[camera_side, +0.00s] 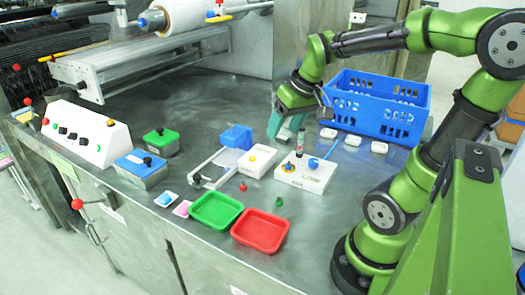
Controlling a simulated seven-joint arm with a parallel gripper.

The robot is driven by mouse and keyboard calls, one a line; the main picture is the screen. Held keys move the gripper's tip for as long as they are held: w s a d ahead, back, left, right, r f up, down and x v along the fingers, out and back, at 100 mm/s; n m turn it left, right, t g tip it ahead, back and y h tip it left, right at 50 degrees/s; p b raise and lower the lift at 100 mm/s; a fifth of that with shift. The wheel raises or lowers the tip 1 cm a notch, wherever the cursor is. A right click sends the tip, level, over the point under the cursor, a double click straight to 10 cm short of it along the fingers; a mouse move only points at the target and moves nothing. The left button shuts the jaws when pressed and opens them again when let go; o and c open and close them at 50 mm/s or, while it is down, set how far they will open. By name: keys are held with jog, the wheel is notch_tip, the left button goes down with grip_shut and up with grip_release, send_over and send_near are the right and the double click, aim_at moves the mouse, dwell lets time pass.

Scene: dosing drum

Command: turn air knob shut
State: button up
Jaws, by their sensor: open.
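A white control box (311,178) stands on the metal table at the middle right, with small dark lettering on its top. I cannot read for sure which one is marked air. My gripper (285,132), with teal fingers, is open and points down behind and above the box, apart from the knob. Its fingertips are partly hard to make out.
A second white box with a yellow button (252,159) stands just left. A blue crate (376,103) is behind at the right, with several small white dishes in front of it. Green (215,211) and red (260,231) trays lie in front.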

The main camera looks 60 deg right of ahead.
jog(key=d+f+n+g, duration=0.1)
jog(key=d+n+g, duration=0.15)
jog(key=d, duration=0.65)
jog(key=n+g, duration=0.2)
jog(key=n, duration=0.9)
send_over(314, 161)
notch_tip(314, 161, down, 17)
jog(key=shift+r, duration=0.2)
jog(key=c, duration=1)
jog(key=shift+m, duration=0.25)
jog(key=shift+c, duration=0.2)
